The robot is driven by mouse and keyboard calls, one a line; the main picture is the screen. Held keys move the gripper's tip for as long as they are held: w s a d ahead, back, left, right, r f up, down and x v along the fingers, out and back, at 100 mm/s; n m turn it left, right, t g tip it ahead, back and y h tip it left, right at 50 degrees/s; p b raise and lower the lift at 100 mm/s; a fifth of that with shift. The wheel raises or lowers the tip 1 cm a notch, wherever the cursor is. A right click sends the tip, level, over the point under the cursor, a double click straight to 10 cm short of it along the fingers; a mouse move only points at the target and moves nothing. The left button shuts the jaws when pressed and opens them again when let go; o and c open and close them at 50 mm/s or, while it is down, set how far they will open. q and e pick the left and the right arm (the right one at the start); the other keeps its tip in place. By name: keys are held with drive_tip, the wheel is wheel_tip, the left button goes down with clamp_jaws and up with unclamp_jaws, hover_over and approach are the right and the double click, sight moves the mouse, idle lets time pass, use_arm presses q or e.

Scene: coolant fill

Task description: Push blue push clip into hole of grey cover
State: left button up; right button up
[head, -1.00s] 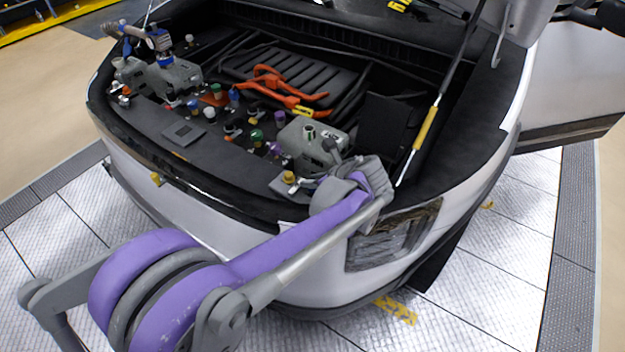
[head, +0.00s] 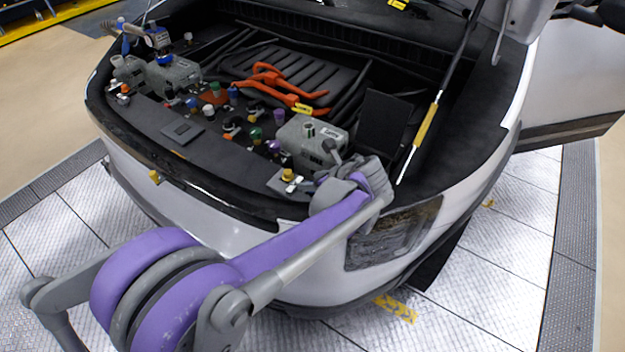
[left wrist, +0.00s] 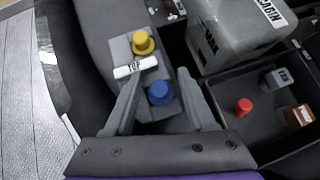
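The blue push clip (left wrist: 160,93) has a round head and stands between the two fingers of my left gripper (left wrist: 158,74) in the left wrist view. The fingers are apart, with a gap on each side of the clip, so it is not gripped. The clip is over a grey cover plate (left wrist: 119,48); whether it is seated in a hole cannot be told. A yellow clip (left wrist: 143,41) and a white labelled piece (left wrist: 135,66) are on the same plate. In the head view my left wrist hides the blue clip, while the yellow clip (head: 288,175) shows. My right gripper is out of view.
A grey coolant tank (head: 312,143) stands close beside the plate; it also shows in the left wrist view (left wrist: 240,35). A dark tray holds a red cap (left wrist: 243,106) and other small parts. A gas strut (head: 425,125) rises to the right.

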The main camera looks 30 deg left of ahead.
use_arm(q)
drive_tip(key=v, duration=1.1)
drive_tip(key=shift+p, duration=0.35)
